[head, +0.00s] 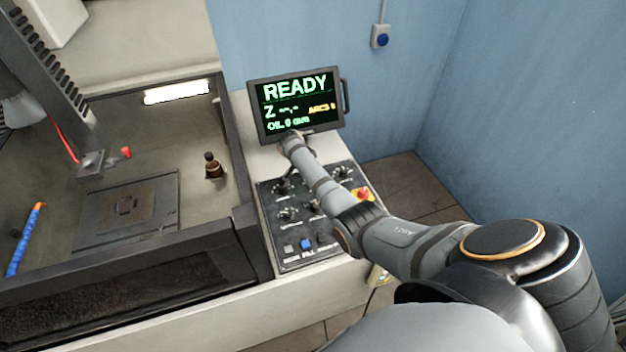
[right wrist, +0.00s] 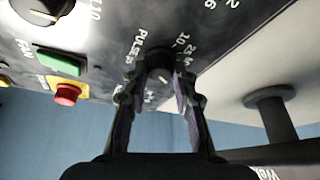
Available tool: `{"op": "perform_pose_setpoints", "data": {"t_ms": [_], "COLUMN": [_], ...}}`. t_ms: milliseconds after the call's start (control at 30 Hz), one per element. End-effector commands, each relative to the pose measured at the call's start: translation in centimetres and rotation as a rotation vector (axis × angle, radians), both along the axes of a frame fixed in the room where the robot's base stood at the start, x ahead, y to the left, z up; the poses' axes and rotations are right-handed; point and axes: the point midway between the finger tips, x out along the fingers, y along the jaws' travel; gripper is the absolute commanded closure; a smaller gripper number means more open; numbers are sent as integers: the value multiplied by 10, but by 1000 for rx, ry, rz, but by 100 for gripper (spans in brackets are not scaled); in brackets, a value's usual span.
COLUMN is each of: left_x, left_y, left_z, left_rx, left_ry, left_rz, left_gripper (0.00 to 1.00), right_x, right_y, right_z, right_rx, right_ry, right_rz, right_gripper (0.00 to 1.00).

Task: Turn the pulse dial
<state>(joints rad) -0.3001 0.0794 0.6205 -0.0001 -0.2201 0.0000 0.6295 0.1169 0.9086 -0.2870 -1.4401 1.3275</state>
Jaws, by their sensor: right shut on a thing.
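The pulse dial (right wrist: 160,60) is a dark round knob on the black control panel (head: 322,240), with "PULSE" and numbers printed around it in the right wrist view. My right gripper (right wrist: 159,78) is shut on this dial, one finger on each side. A small pale mark shows between the fingers. In the head view my right gripper (head: 284,186) points down at the panel's upper left, and it hides the dial there. My left gripper is not in view.
A screen (head: 296,104) reading READY stands behind the panel. Near the dial are other knobs (head: 288,214), a red and yellow emergency button (head: 361,194) and a blue button (head: 306,244). The machine tank (head: 250,235) borders the panel on the left.

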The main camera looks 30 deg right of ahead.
Motion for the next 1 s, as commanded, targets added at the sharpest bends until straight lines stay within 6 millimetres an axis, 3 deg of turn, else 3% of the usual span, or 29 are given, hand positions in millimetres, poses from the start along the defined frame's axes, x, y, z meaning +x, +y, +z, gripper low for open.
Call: {"op": "perform_pose_setpoints", "data": {"t_ms": [400, 900, 933, 1000], "left_x": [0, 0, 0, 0], "left_y": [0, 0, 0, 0], "left_z": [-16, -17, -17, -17], "left_rx": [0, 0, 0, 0], "left_ry": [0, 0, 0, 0], "left_rz": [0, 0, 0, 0], "left_gripper": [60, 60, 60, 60], "right_x": [2, 2, 2, 2], "right_y": [0, 0, 0, 0], "right_z": [0, 1, 1, 1], "right_rx": [1, 1, 1, 0], "right_ry": [-3, -4, -4, -3], "right_rz": [-159, -176, -176, -176], "right_gripper": [100, 100, 72, 62]}}
